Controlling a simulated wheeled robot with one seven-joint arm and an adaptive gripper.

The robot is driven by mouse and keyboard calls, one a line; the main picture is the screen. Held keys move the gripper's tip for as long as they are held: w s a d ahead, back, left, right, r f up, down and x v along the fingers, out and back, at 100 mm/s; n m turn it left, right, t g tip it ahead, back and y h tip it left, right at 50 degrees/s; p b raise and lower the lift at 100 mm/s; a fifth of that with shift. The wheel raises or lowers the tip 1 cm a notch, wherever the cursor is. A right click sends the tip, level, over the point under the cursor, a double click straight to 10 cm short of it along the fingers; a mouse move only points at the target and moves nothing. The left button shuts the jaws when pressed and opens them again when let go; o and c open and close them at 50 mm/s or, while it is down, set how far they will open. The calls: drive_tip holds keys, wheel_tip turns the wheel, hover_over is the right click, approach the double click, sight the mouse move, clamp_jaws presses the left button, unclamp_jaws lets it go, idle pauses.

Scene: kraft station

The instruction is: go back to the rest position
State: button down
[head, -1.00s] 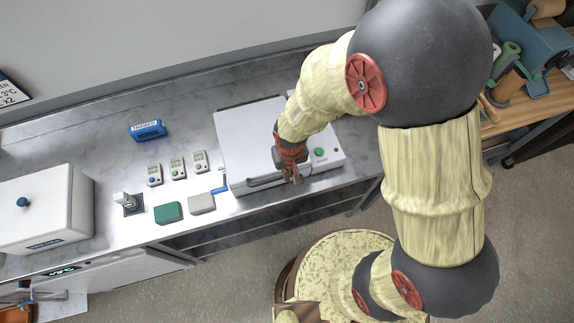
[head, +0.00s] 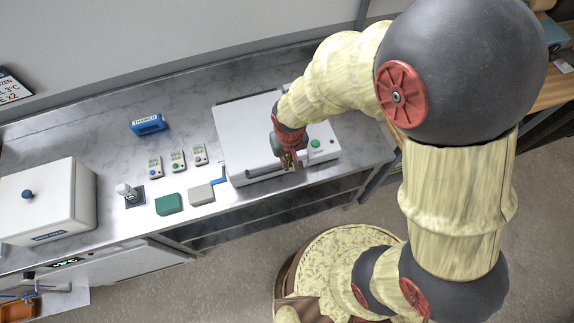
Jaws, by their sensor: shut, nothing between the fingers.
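My gripper (head: 289,162) is at the front edge of a flat white machine (head: 240,130) with a closed lid, a dark front handle (head: 264,171) and a green button (head: 315,143). The gripper is shut and empty, near the right end of the handle. I cannot tell whether it touches the machine. My arm arches over from the right and hides part of the machine's right side.
On the counter stand a white box (head: 75,205) with a blue knob, a blue labelled block (head: 148,125), several small timers (head: 177,161), a green block (head: 169,204) and a grey block (head: 201,195). The back left counter is clear.

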wheel_tip(320, 180, up, 7)
drive_tip(key=shift+s, duration=0.3)
drive_tip(key=shift+d, duration=0.1)
drive_tip(key=s+d+m+t+b, duration=0.1)
drive_tip(key=s+d+t+b, duration=0.1)
drive_tip(key=s+d+b, duration=0.2)
drive_tip(key=s+d+f+m+t+b, duration=0.1)
drive_tip(key=s+d+b, duration=0.3)
drive_tip(key=d+b, duration=0.7)
drive_tip(key=shift+d+f+m+t+b, duration=0.25)
drive_tip(key=shift+t+b, duration=0.65)
drive_tip(key=shift+b, duration=3.35)
drive_tip(key=shift+s+a+r, duration=0.1)
drive_tip(key=shift+a, duration=0.1)
